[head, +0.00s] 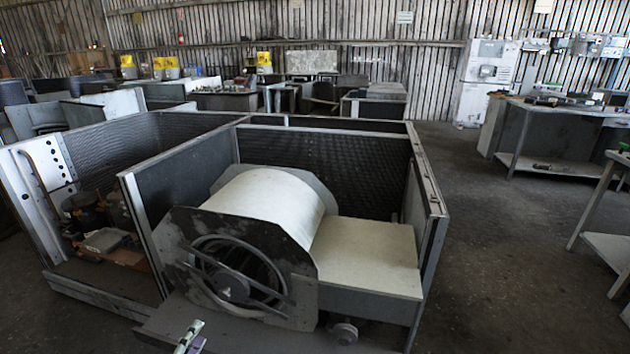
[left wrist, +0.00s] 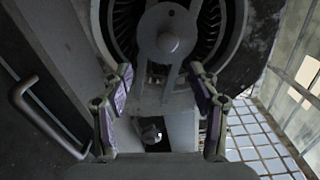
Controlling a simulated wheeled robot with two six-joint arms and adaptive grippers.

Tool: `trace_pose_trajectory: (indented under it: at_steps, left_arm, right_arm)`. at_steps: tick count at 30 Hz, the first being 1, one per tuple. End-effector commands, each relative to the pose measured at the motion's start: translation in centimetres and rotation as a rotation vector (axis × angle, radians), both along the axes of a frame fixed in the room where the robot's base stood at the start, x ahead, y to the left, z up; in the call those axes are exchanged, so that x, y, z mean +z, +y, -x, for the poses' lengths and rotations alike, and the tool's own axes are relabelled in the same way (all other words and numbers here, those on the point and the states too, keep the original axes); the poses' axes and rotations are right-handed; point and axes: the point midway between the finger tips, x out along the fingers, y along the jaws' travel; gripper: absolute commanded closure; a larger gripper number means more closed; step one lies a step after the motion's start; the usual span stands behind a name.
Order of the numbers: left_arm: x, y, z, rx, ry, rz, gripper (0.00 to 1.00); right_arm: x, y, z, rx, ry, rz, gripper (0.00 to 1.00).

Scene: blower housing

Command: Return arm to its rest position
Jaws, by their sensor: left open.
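The blower housing (head: 265,205) sits in the open front bay of a large grey metal cabinet, with its round fan inlet facing me. My left gripper (head: 190,338) shows only as small fingertips at the bottom edge of the head view, in front of and below the blower. In the left wrist view my left gripper (left wrist: 162,85) is open with nothing between its fingers. The fan wheel and its hub (left wrist: 168,33) show beyond the fingertips there. Most of the left arm is out of the head view, and the right gripper is not in view.
The cabinet's side wall (head: 430,200) stands right of the blower. The left bay holds a compressor (head: 85,212) and pipes. A curved handle (left wrist: 45,115) is left of the gripper in the left wrist view. A workbench (head: 550,120) stands at the right, and the floor (head: 510,250) between is clear.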

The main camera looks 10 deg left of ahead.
Motion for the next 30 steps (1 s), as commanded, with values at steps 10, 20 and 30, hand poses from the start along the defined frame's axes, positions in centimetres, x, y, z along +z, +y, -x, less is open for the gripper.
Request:
trace_pose_trajectory:
  at_steps: [10, 20, 30]
  left_arm:
    - [-23.6, 1.1, 10.4, 0.427, 0.594, 0.664, 0.39]
    - [-37.7, -6.3, 26.1, 1.021, 0.960, 1.142, 0.39]
    - [-34.8, -10.5, 34.2, 1.313, 1.053, 1.255, 0.39]
  right_arm:
    - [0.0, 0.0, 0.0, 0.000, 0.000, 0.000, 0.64]
    - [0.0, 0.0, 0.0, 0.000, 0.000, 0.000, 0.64]
    - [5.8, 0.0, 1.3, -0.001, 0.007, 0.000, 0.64]
